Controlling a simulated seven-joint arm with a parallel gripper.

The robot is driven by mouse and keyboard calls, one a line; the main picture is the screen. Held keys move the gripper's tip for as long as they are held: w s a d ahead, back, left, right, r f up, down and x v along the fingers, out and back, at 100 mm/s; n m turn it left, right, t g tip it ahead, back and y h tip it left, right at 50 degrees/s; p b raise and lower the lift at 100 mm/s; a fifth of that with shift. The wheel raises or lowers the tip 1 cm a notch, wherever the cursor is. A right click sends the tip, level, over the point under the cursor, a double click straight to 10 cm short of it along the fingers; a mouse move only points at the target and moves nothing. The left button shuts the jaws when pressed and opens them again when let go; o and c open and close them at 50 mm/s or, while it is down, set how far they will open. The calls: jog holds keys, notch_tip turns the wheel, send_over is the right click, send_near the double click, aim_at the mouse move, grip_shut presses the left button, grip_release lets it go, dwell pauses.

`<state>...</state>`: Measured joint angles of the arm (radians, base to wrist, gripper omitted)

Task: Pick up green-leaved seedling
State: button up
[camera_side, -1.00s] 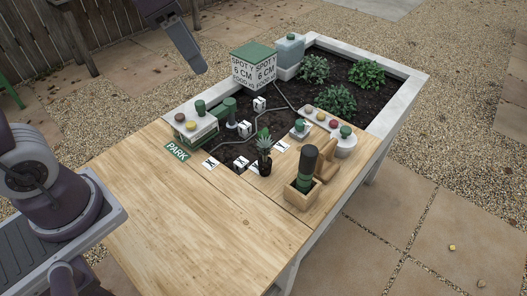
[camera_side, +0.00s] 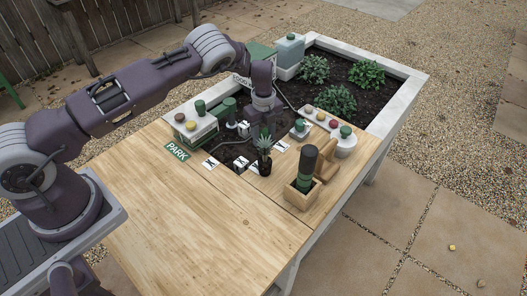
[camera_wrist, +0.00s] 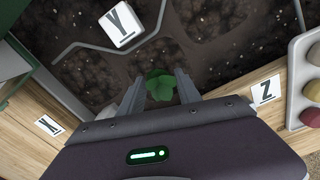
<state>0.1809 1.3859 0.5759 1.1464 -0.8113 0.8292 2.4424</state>
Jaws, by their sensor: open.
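The green-leaved seedling (camera_wrist: 160,86) shows in the wrist view between the two fingers of my gripper (camera_wrist: 160,92). The fingers are apart, one on each side of the leaves; I cannot tell whether they touch them. In the side view my gripper (camera_side: 263,127) points down over the near edge of the soil, just behind a spiky grey-green plant in a dark pot (camera_side: 264,167). There the seedling is mostly hidden by my gripper and that plant. The seedling's base is hidden in both views.
A grey hose (camera_wrist: 80,44) crosses the soil. A wooden box with a dark bottle (camera_side: 302,196) stands right. The front tabletop (camera_side: 200,215) is clear.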

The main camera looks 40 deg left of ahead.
jog(key=shift+f, duration=0.95)
grip_shut()
jog(key=shift+r, duration=0.15)
notch_tip(320, 180, up, 13)
